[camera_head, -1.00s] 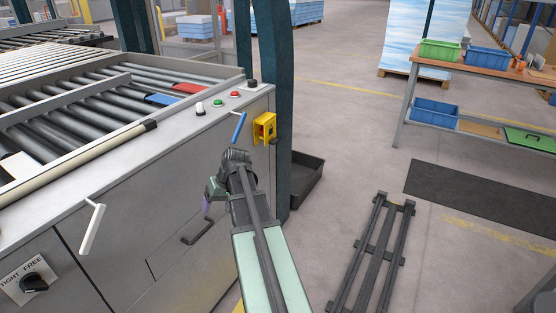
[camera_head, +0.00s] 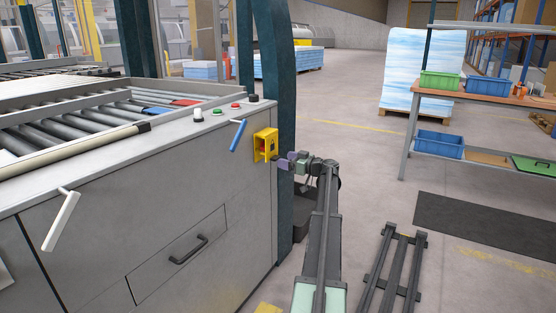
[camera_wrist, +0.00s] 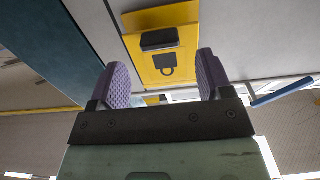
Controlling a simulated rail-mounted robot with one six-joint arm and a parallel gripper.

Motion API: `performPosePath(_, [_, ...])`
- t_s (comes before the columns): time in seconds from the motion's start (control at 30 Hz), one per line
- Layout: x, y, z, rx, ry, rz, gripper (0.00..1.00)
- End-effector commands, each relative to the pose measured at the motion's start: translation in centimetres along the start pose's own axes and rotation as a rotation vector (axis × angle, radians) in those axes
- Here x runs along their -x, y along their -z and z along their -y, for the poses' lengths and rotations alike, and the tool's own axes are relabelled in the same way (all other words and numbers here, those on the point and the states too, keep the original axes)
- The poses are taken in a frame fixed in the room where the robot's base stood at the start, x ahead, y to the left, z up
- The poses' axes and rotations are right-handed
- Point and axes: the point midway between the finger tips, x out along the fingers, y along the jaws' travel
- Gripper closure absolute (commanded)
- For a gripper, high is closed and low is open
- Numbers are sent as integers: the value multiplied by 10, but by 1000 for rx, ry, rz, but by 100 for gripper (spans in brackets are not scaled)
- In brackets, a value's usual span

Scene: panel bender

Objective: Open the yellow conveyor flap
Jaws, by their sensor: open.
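The yellow flap (camera_head: 265,146) sits on the grey machine side, near the front corner next to the teal post. My gripper (camera_head: 284,160) is just right of the flap in the head view. In the wrist view my gripper (camera_wrist: 163,82) is open, with purple pads left and right of the padlock mark. Nothing is held; whether the pads touch the flap, I cannot tell.
A blue lever (camera_head: 237,136) hangs left of the flap. A teal post (camera_head: 282,100) rises close behind my gripper. A white lever (camera_head: 61,220) and a drawer handle (camera_head: 188,250) stick out from the machine.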

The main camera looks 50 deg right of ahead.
Motion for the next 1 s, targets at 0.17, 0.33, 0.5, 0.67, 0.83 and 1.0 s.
performPosePath(0.17, [-35,0,0,0,2,0,28])
performPosePath(0.33, [-45,0,0,-1,0,1,28])
performPosePath(0.5, [-45,0,0,-1,0,1,28])
performPosePath(0.67, [-44,0,0,-1,1,1,51])
performPosePath(0.83, [-44,0,0,-1,1,1,77])
performPosePath(1.0, [-44,0,0,-1,1,1,96])
